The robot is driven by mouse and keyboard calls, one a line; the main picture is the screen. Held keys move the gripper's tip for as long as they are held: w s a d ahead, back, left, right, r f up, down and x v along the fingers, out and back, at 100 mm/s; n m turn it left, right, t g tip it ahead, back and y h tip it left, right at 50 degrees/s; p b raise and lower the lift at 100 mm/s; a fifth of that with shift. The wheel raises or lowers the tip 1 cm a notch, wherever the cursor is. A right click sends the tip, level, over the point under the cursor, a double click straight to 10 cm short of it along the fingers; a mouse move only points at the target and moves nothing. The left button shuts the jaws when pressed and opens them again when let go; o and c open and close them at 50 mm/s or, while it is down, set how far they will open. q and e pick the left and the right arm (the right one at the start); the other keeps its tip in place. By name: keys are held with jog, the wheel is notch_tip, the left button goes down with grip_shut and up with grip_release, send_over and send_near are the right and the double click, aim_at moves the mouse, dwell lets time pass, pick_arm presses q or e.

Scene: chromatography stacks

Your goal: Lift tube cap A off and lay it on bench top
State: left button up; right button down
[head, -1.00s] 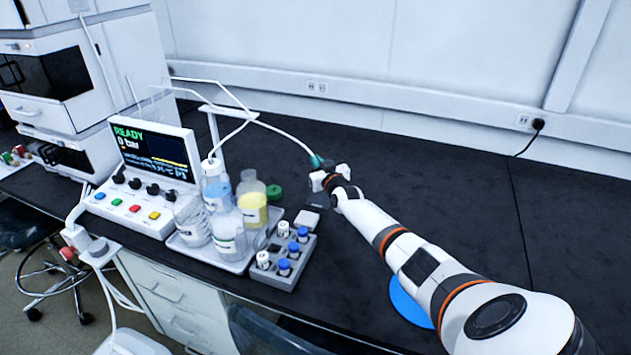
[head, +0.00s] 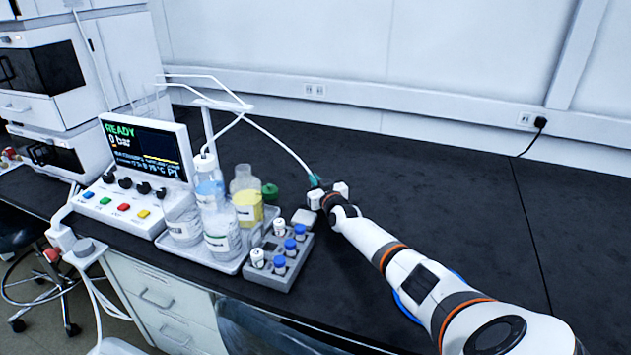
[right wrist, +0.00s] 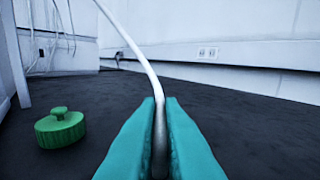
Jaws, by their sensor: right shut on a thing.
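My right gripper (head: 314,181) has teal fingers and is at the bench top (head: 420,180), to the right of a loose green cap (head: 270,191). In the right wrist view the fingers (right wrist: 160,130) are shut on the lower end of a white tube (right wrist: 143,62). Any cap on that end is hidden between the fingers, and I cannot tell which part is tube cap A. The tube (head: 272,137) runs up left to a white stand (head: 222,103). The green cap (right wrist: 60,128) lies apart from the fingers. My left gripper is not in view.
A grey tray (head: 232,265) holds several bottles, one with yellow liquid (head: 248,210). In front right of it stands a rack (head: 270,280) of vials with blue and white caps. An instrument panel (head: 140,150) is at left. Bench space behind and right is clear.

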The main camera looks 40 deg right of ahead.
jog(key=shift+f, duration=0.3)
dwell(0.4)
jog(key=shift+d+f+b, duration=0.1)
jog(key=shift+b, duration=0.25)
jog(key=c, duration=1.5)
grip_release()
